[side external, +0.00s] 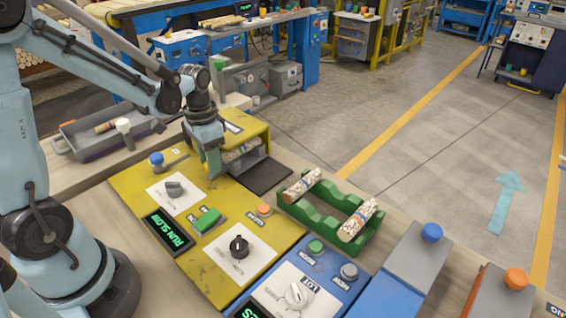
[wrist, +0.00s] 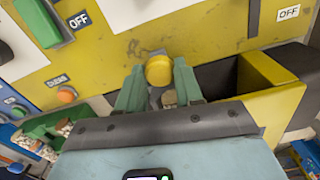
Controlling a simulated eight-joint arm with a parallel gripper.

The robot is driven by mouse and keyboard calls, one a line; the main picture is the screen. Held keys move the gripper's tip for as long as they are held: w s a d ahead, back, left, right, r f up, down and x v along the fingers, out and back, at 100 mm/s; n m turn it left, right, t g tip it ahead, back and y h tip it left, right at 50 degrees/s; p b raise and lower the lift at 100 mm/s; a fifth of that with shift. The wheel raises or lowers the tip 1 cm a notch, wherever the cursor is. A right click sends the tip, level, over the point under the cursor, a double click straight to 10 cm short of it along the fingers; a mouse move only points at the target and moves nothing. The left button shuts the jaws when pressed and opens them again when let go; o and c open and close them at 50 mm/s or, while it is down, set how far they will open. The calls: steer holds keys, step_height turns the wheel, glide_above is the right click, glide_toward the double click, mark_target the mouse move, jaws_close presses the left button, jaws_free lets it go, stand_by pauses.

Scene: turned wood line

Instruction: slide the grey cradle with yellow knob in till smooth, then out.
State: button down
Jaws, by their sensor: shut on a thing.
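My gripper (wrist: 158,84) is shut on the yellow knob (wrist: 158,70), with one green finger on each side of it. In the side external view my gripper (side external: 212,160) is at the left end of the yellow housing (side external: 256,131), and the fingers hide the knob. The grey cradle (side external: 247,164) shows only partly at the housing's opening. A rough, speckled wood piece (side external: 240,150) lies there, partly under the housing. How far in the cradle sits cannot be told. A green display (side external: 168,232) reads "RUN SLOW".
A green rack (side external: 318,223) holds two speckled wood pieces, right of a dark mat (side external: 270,175). The yellow panel carries a black dial (side external: 239,246), a green switch (side external: 207,220) and an orange button (side external: 264,210). A grey tray (side external: 85,135) stands behind at left.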

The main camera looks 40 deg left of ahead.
steer(key=shift+a, duration=1.85)
steer(key=c, duration=0.7)
jaws_free()
steer(key=shift+c, duration=0.2)
steer(key=shift+d, duration=0.1)
steer(key=shift+r, duration=0.1)
steer(key=shift+r, duration=0.25)
step_height(320, 180, up, 11)
steer(key=shift+r, duration=0.2)
steer(key=shift+d, duration=0.1)
